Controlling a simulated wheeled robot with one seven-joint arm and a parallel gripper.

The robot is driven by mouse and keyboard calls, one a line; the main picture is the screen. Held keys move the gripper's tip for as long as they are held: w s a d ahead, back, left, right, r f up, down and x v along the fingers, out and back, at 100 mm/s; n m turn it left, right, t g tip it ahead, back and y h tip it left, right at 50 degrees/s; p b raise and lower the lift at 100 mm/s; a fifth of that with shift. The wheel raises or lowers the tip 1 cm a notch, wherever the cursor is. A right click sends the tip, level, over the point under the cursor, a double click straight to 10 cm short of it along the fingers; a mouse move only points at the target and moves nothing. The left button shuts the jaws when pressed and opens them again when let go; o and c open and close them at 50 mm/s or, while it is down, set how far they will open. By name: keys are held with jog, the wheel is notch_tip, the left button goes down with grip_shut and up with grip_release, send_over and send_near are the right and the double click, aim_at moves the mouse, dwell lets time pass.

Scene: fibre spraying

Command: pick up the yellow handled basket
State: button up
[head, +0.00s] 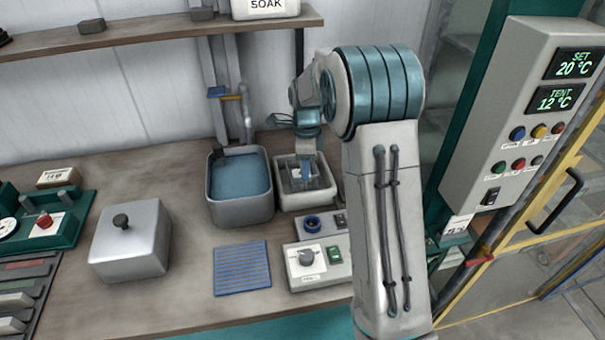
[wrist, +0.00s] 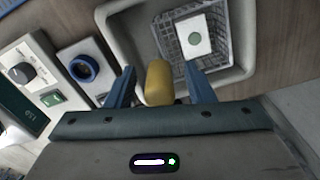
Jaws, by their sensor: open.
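The handled basket shows in the wrist view as a grey mesh basket (wrist: 180,45) with a yellow grip (wrist: 158,83). It sits inside a pale tub (wrist: 122,22). My gripper (wrist: 158,88) is open, with one blue finger on each side of the yellow grip. I cannot tell whether either finger touches it. In the head view my gripper (head: 305,165) points down over the pale tub (head: 304,206); the basket (head: 298,183) is partly hidden there by my arm.
A water-filled grey tub (head: 240,218) stands just left of the pale tub. A control box with a knob (head: 310,277), a blue ribbed mat (head: 242,292) and a lidded metal box (head: 130,252) are on the bench. A shelf (head: 150,30) runs above at the back left.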

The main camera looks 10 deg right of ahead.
grip_shut()
dwell(0.3)
